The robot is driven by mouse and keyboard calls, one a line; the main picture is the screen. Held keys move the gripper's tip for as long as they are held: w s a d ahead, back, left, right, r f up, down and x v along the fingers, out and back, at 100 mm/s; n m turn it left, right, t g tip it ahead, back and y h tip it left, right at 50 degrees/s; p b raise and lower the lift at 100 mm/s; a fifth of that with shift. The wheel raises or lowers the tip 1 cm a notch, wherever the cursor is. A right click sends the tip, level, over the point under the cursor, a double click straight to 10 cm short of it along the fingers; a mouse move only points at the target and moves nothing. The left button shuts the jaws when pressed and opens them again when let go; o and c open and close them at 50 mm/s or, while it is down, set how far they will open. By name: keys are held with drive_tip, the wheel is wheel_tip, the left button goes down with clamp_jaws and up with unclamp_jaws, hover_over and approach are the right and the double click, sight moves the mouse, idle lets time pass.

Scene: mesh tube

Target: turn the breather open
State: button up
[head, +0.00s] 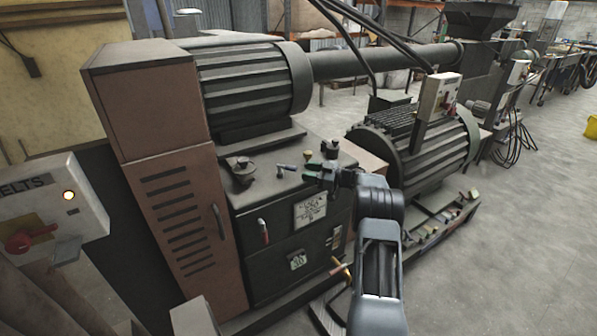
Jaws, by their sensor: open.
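The breather seems to be the small fitting with a blue-grey lever (287,168) on top of the dark gearbox housing (268,190). The lever lies roughly level, pointing left. A small brass-coloured piece (307,155) shows just to its right; I cannot tell if it belongs to the same fitting. My gripper (309,172) reaches in from the right, its jaws open, close to the right end of the lever. I cannot tell whether a finger touches it. The gripper and wrist hide part of the housing top behind them.
A dark capped fitting (242,168) stands left on the housing top. A large ribbed motor (255,85) rises behind, and a second motor (430,150) stands right of my arm. A brown louvred cabinet (180,220) is at left. The floor at right (540,230) is clear.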

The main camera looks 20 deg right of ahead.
drive_tip(key=v, duration=0.8)
drive_tip(key=shift+s+d, duration=0.1)
drive_tip(key=shift+d, duration=0.05)
